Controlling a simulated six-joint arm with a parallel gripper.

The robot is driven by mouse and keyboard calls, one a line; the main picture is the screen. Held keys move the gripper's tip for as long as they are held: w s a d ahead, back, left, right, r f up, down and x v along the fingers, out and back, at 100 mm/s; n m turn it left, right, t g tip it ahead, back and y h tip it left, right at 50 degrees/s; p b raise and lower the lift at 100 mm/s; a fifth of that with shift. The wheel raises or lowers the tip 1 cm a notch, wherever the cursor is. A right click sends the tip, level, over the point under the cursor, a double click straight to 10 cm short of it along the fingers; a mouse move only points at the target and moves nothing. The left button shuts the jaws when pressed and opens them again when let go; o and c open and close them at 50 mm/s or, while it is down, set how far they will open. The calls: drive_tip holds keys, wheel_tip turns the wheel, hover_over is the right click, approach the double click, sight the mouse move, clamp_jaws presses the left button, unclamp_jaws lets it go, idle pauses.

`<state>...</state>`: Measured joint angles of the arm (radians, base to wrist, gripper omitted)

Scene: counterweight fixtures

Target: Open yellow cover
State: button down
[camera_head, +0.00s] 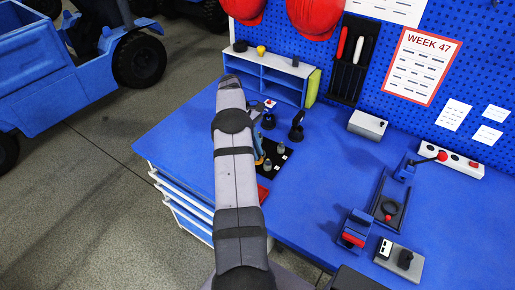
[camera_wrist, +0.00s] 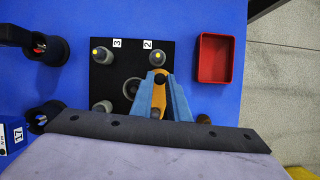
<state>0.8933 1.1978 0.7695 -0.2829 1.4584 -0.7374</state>
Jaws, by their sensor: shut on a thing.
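My gripper (camera_wrist: 160,82) has light-blue fingers with orange-yellow surfaces between them. In the head view my arm hides much of this area. On the mat stand several grey pegs, one (camera_wrist: 102,55) by the label 3 and one (camera_wrist: 156,58) by the label 2, both yellow-topped. Two dark round fixtures (camera_wrist: 53,51) with red inside stand left of the mat. I cannot make out a clear yellow cover on them; a small yellow item (camera_head: 261,50) sits on the shelf.
A red tray (camera_wrist: 216,82) lies right of the mat, near the bench edge. The blue shelf (camera_head: 268,75) stands behind. A grey box (camera_head: 368,125), a red-knobbed lever fixture (camera_head: 405,172) and other devices stand to the right. The middle of the blue bench is clear.

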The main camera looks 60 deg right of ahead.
drive_tip(key=m, duration=0.1)
drive_tip(key=a+m+y, duration=0.1)
drive_tip(key=m, duration=0.1)
drive_tip(key=shift+w+a+m+t, duration=0.2)
drive_tip(key=shift+a+m+t, duration=0.1)
drive_tip(key=shift+w+a+r+m+t+y, duration=0.1)
drive_tip(key=shift+w+a+m+t+y, duration=0.25)
drive_tip(key=shift+m, duration=0.65)
drive_tip(key=shift+w+a+m+t+y, duration=0.15)
drive_tip(key=shift+a+m+y, duration=0.25)
drive_tip(key=shift+m, duration=0.6)
drive_tip(key=c, duration=1.7)
unclamp_jaws()
drive_tip(key=shift+b, duration=0.3)
drive_tip(key=shift+r+p, duration=0.35)
drive_tip(key=shift+r, duration=4.65)
